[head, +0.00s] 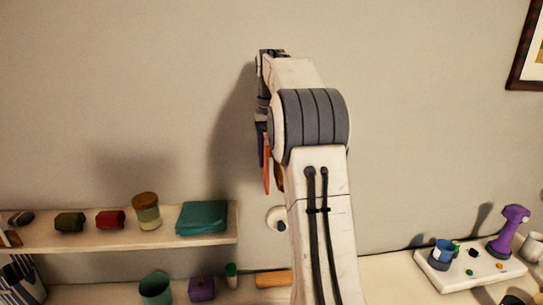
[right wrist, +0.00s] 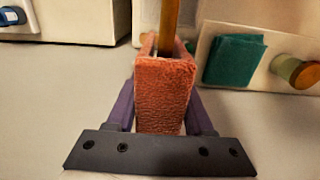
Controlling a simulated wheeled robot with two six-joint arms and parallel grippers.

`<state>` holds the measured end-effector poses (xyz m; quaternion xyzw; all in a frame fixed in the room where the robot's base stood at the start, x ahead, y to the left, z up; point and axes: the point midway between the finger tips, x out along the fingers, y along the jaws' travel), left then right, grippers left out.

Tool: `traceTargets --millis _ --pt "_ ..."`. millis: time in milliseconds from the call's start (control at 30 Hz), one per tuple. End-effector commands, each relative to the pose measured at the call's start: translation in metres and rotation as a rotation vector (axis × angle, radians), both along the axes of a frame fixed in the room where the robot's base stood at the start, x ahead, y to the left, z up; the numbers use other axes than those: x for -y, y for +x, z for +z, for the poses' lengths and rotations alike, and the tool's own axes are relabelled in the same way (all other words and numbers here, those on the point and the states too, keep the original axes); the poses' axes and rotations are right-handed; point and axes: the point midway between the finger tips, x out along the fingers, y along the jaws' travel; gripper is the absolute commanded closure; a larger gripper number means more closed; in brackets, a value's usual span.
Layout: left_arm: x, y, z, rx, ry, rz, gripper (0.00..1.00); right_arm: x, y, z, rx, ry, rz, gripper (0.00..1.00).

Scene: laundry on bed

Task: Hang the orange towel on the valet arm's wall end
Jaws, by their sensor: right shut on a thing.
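The orange towel (right wrist: 163,98) is folded and pinched between the purple fingers of my right gripper (right wrist: 162,108). In the head view only a thin orange strip of the towel (head: 267,165) shows beside my right gripper (head: 263,150), high in front of the wall. The brown wooden valet arm (right wrist: 168,22) shows at the top of the right wrist view, lined up with the gap between the towel's folds. Whether it touches the towel I cannot tell. In the head view a small brown part of it (head: 280,178) shows, mostly hidden by my right arm. My left gripper is out of view.
A shelf (head: 120,238) at the left bears a teal cloth (head: 203,217), a jar (head: 146,210) and small blocks. A round white fitting (head: 277,219) is on the wall.

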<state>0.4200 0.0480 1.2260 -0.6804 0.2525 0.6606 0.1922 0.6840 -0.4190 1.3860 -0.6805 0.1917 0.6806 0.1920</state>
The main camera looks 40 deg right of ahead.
Motion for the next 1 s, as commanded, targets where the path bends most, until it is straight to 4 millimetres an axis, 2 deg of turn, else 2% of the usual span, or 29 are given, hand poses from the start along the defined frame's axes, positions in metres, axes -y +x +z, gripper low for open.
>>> traceTargets --millis 233,267,333,733,867,1000 --pt "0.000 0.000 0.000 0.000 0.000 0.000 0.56 0.000 0.000 0.000 0.001 -0.001 0.000 1.00" --pt "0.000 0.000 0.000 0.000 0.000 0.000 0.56 0.000 0.000 0.000 0.001 -0.001 0.000 0.40" --pt "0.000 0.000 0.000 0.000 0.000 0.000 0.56 0.000 0.000 0.000 0.001 -0.001 0.000 0.13" --pt "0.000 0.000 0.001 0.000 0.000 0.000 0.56 0.000 0.001 0.005 0.002 -0.001 0.000 0.13" --pt "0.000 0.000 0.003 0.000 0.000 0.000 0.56 0.000 0.001 0.021 0.003 -0.002 0.000 0.13" --pt "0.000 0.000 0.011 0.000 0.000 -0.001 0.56 0.001 0.001 0.048 0.003 -0.002 0.000 0.13"
